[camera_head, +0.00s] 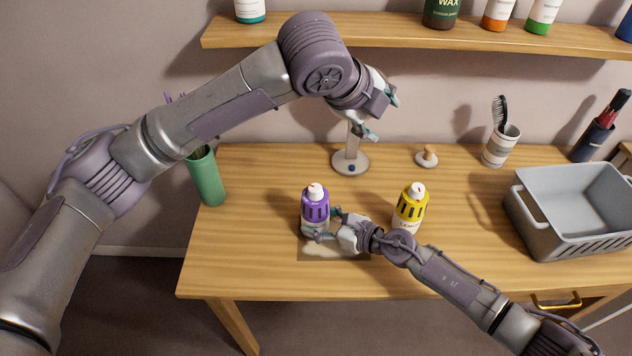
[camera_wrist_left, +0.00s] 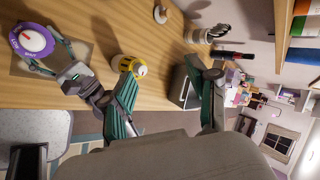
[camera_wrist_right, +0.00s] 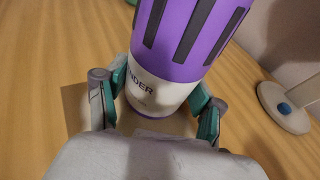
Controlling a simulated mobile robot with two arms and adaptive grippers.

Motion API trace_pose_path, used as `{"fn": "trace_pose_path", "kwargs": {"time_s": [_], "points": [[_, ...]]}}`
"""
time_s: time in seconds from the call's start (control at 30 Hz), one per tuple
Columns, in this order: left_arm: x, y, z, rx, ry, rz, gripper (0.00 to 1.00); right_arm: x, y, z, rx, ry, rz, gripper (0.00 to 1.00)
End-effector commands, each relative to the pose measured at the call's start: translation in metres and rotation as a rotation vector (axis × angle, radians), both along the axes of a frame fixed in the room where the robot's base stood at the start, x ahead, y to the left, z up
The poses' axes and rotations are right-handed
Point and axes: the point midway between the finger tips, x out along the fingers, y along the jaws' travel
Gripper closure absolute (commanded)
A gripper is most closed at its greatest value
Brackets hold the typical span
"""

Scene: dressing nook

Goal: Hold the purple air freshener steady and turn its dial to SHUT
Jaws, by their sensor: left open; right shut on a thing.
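My right gripper (camera_head: 322,226) is shut on the freshener's lower white label band, with a finger on each side; the right wrist view shows the purple slotted body (camera_wrist_right: 190,35) and the letters "NDER". My left gripper (camera_head: 382,114) is open and empty, raised above the back of the table, up and right of the freshener.
A yellow air freshener (camera_head: 411,205) stands close to the right of my right gripper. A lamp base (camera_head: 350,162) and a wooden knob-like stand (camera_head: 427,157) are behind. A grey basket (camera_head: 570,205) sits at right, a green cup (camera_head: 206,178) at left. A shelf (camera_head: 400,41) overhangs the back.

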Motion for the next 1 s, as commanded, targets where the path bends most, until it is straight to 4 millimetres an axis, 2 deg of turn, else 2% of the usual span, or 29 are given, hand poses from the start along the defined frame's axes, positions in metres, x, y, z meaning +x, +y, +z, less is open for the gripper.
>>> {"fn": "trace_pose_path", "kwargs": {"time_s": [0.03,0.13,0.2,0.33,0.57,1.0], "points": [[-0.009,0.012,-0.018,0.165,-0.014,-0.055,0.41,0.0,0.0,-0.001,-0.001,0.001,0.0,0.52],[-0.024,0.041,-0.046,0.459,-0.016,-0.161,0.41,0.0,0.0,-0.001,-0.001,0.001,0.0,0.52],[-0.031,0.06,-0.057,0.615,-0.007,-0.219,0.41,0.0,0.0,-0.001,-0.001,0.001,0.0,0.52],[-0.039,0.084,-0.067,0.793,0.012,-0.289,0.41,0.0,0.0,-0.001,-0.001,0.001,0.0,0.52],[-0.035,0.095,-0.086,0.856,0.028,-0.313,0.41,0.0,0.0,-0.001,-0.001,0.001,0.001,0.52],[-0.005,0.103,-0.162,0.851,0.025,-0.31,0.41,0.0,0.0,-0.001,-0.001,0.001,0.001,0.52]]}}
